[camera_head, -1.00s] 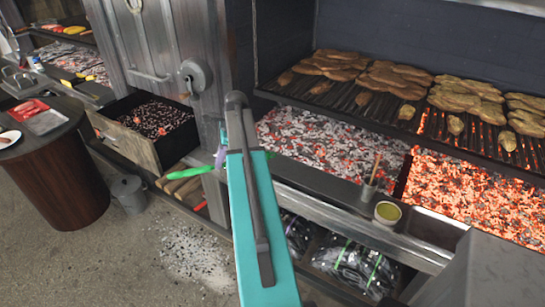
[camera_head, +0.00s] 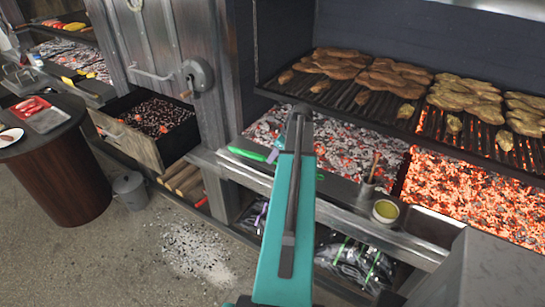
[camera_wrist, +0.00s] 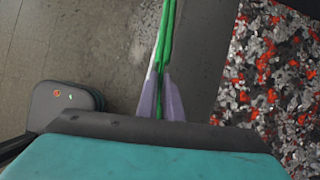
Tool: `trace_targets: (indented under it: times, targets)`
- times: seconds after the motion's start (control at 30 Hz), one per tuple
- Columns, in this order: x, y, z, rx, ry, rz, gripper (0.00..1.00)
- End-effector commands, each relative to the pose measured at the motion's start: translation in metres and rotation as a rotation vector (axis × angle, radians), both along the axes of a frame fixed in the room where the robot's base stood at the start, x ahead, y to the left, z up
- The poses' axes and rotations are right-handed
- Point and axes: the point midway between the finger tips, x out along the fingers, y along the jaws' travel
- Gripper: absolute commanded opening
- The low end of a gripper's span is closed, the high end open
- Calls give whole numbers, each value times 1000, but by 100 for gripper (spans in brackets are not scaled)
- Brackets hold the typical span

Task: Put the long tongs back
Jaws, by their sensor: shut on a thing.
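The long tongs are green. One end of the tongs (camera_head: 248,154) sticks out to the left of my gripper in the head view, over the steel front ledge (camera_head: 232,170). My gripper (camera_head: 274,155) is partly hidden behind my own teal arm. In the wrist view the green tongs (camera_wrist: 166,40) run up the picture from between the purple fingers of my gripper (camera_wrist: 163,108), which are shut on them. The tongs lie over or on a grey surface beside the coals; I cannot tell whether they touch it.
Glowing coals (camera_head: 460,200) lie behind the ledge, with meat (camera_head: 395,77) on the grate (camera_head: 345,95) above. A cup with a brush (camera_head: 367,190) and a bowl of yellow-green sauce (camera_head: 386,211) stand on the ledge at right. A charcoal drawer (camera_head: 130,145) stands open at left.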

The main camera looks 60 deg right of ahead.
Motion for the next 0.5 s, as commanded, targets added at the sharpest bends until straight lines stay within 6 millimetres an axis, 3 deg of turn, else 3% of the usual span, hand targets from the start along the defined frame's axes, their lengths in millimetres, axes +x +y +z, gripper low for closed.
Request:
trace_targets:
  times: [0.5]
  targets:
    - [0, 0, -10, 0, 0, 2, 0]
